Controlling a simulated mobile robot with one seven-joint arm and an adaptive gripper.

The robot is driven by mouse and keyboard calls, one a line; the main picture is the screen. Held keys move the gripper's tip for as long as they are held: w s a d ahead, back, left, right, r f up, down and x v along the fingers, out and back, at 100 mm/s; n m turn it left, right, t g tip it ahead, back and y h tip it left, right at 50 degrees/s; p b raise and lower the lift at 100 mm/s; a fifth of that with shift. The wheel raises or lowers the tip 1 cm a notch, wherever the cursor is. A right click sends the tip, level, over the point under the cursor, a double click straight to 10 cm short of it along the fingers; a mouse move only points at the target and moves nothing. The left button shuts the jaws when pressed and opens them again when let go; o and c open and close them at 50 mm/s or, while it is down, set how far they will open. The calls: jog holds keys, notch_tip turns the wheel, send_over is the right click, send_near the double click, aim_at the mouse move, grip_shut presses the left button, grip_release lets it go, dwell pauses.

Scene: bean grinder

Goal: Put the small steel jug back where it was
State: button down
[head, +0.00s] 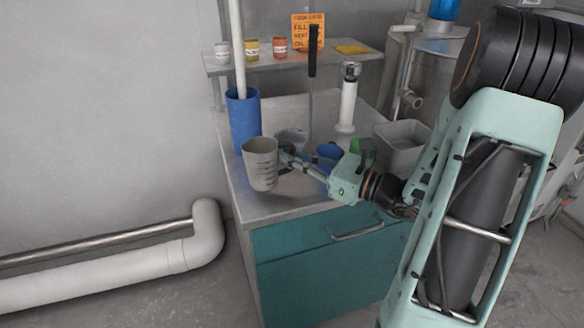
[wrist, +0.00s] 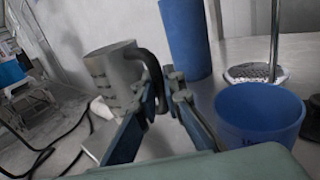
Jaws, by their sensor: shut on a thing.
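The small steel jug (head: 260,168) is grey with measuring marks and appears near the left front edge of the worktop. In the wrist view the jug (wrist: 108,72) shows at the left, with its dark curved handle between my fingers. My gripper (head: 288,158) is shut on the handle, and its fingers also show in the wrist view (wrist: 162,90). I cannot tell whether the jug's base touches the worktop. Its far side is hidden.
A tall blue container (head: 243,122) stands behind the jug. A blue cup (wrist: 260,112) stands right of my fingers. A grey bin (head: 402,145) and a white cylinder (head: 347,106) are farther right. A shelf (head: 350,61) holds small jars. Bare worktop (head: 262,208) shows in front.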

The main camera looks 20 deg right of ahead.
jog(key=shift+f, duration=1)
jog(key=shift+f+b, duration=0.2)
jog(key=shift+b, duration=0.1)
jog(key=c, duration=2)
grip_release()
jog(key=shift+c, duration=0.2)
jog(key=shift+r, duration=0.2)
jog(key=p+v, duration=0.2)
jog(key=v, duration=1)
jog(key=shift+p, duration=0.3)
